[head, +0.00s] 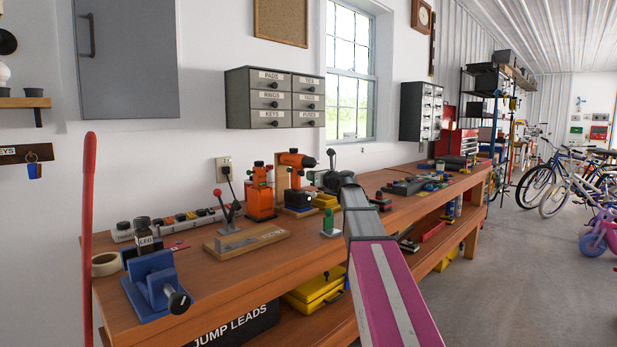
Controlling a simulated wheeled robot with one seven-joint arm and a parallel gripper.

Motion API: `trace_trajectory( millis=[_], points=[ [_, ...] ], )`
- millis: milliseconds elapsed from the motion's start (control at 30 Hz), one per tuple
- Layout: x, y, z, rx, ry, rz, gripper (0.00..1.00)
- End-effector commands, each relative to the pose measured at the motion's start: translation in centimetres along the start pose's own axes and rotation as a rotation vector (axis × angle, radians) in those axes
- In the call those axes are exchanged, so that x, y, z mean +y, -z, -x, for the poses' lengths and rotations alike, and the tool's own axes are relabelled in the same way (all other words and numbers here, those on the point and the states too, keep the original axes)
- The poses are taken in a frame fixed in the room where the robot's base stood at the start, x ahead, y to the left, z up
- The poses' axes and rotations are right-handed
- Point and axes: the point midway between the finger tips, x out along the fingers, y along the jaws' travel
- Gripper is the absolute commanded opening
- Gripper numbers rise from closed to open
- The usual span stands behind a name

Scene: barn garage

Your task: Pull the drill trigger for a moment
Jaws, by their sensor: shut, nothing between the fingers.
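An orange drill (295,160) with a dark battery base stands upright on the wooden workbench (222,262) near the wall. Its nose points right. My gripper (314,177) is small and dark in this view, shut and empty, just right of the drill's handle and below its nose. The trigger is too small to make out, and I cannot tell whether my fingers touch it. My arm reaches in from the lower right and covers part of the bench.
An orange bottle jack (260,194) stands left of the drill. A red-handled toggle clamp (228,214), a blue vise (155,284) and a small green item (329,223) are nearer the front. Grey drawers (274,98) hang above.

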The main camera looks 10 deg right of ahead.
Motion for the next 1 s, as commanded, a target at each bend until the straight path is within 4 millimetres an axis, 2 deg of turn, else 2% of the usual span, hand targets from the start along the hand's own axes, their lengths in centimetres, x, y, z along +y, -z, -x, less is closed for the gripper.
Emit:
trace_trajectory(
  millis=[33,200,400,600,1000],
  points=[
    [0.2,0.1,1.5,0.000,0.001,0.000,0.00],
    [0.2,0.1,5.1,0.000,0.001,0.000,0.00],
    [0.2,0.1,8.3,0.000,0.000,0.000,0.00],
    [0.1,0.0,9.7,0.000,0.000,-0.001,0.00],
    [0.0,0.0,9.9,0.000,-0.001,0.000,0.00]
  ],
)
